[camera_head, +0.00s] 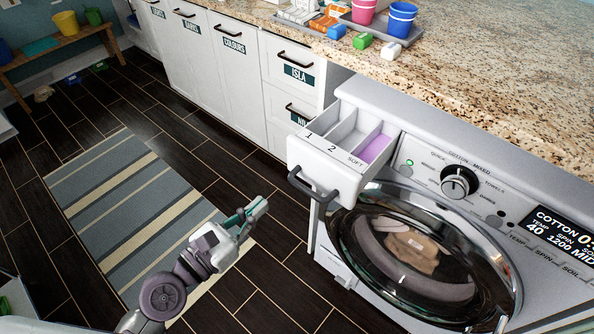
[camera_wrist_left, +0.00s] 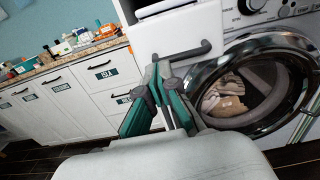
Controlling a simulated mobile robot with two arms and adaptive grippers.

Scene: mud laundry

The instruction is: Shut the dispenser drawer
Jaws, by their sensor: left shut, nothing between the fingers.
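The dispenser drawer (camera_head: 318,170) is pulled out from the top left of the washing machine (camera_head: 420,160). Its front carries a dark bar handle (camera_head: 314,185). Its compartments show from above, one with a lilac inside (camera_head: 376,148). My left gripper (camera_head: 255,208) is shut and empty, in front of the drawer and to the left of its handle, apart from it in the head view. In the left wrist view the drawer front (camera_wrist_left: 172,36) and handle (camera_wrist_left: 182,52) stand beyond my fingertips (camera_wrist_left: 158,68). My right gripper is not in view.
The washer's round glass door (camera_head: 425,255) is below the drawer, with laundry behind it. A granite counter (camera_head: 440,75) with buckets and small boxes runs above. White labelled cabinets (camera_head: 235,60) stand to the left. A striped rug (camera_head: 130,215) lies on the dark floor.

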